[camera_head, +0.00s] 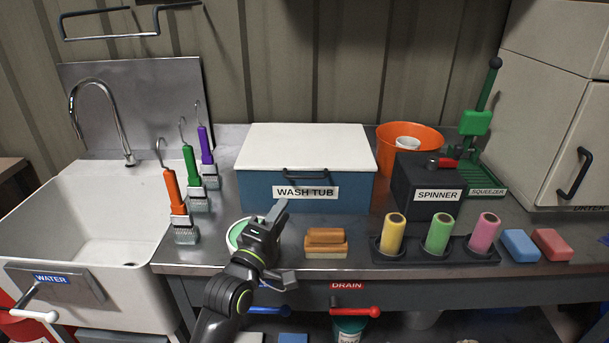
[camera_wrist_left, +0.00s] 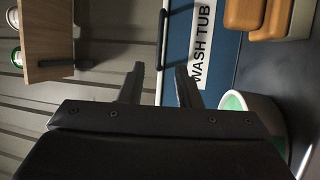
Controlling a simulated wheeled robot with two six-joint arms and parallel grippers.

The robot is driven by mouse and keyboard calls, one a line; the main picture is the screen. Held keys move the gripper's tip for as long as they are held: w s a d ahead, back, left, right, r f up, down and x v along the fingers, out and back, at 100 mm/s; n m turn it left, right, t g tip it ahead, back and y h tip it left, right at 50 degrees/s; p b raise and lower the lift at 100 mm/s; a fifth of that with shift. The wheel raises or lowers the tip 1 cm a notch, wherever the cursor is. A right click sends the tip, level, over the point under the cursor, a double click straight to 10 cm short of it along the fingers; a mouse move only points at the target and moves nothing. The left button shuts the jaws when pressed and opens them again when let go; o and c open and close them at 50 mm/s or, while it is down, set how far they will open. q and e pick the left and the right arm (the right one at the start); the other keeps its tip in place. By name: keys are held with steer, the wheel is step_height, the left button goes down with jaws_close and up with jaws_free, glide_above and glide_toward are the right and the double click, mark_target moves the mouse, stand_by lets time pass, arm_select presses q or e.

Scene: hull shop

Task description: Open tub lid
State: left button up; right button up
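The blue wash tub (camera_head: 255,193) stands on the counter with its white lid (camera_head: 305,147) lying flat and shut. A dark bar handle (camera_head: 305,178) is at the lid's front edge, above the WASH TUB label. My left gripper (camera_head: 281,246) is in front of the tub, below and left of the handle in the head view. Its fingers are apart and it looks empty. In the left wrist view the open fingers (camera_wrist_left: 160,88) point toward the tub front, with the handle (camera_wrist_left: 163,40) ahead, roughly in line with the gap. Contact cannot be told. My right gripper is not in view.
A white and green round container (camera_head: 235,236) and brown blocks (camera_head: 326,242) sit close to my left gripper. Hanging brushes (camera_head: 189,165) are left of the tub. An orange bucket (camera_head: 398,164) and the spinner (camera_head: 425,190) stand to its right. A wall is behind.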

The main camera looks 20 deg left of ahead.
mark_target(304, 177)
arm_select(q)
steer(key=p+x, duration=0.1)
steer(key=x, duration=1.2)
jaws_close()
